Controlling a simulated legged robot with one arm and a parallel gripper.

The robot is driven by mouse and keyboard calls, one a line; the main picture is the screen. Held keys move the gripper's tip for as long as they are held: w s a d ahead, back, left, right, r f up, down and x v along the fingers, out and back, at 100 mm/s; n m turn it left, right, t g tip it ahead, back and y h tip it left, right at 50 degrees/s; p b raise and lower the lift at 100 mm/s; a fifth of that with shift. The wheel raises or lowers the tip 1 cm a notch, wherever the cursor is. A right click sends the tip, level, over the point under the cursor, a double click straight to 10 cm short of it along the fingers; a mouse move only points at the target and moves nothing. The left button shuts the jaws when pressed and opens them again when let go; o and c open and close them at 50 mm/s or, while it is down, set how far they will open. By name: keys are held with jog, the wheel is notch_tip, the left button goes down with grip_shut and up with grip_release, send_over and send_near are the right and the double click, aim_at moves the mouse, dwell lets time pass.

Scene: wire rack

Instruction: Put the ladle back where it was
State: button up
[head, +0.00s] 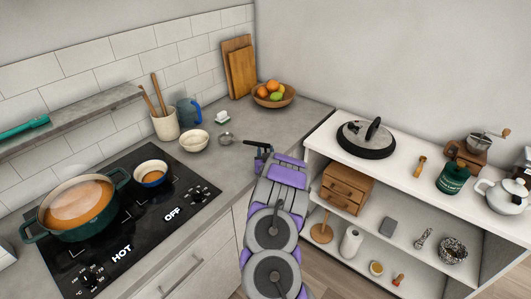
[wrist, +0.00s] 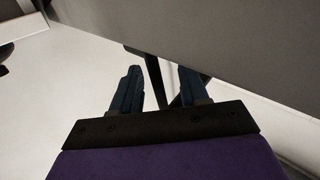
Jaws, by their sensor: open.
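A small round grey metal bowl-shaped utensil, which looks like the ladle (head: 225,138), lies on the grey counter near its right edge. A thin dark handle appears to run from it toward my gripper. My gripper (head: 259,150) is at the counter's right edge, just right of the ladle. In the wrist view its two dark fingers (wrist: 160,75) stand apart. A dark bar (wrist: 154,78) shows between and beyond them; I cannot tell whether it is the ladle's handle or whether the fingers touch it.
A white bowl (head: 194,141), a utensil crock (head: 165,125) and a blue mug (head: 188,113) stand left of the ladle. A fruit bowl (head: 273,96) is behind. A stove holds a green pot (head: 77,206) and a small pan (head: 151,174). A white shelf unit (head: 323,142) stands right.

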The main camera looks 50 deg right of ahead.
jog(key=shift+s+a, duration=0.1)
jog(key=p+v, duration=0.3)
jog(key=v, duration=1.4)
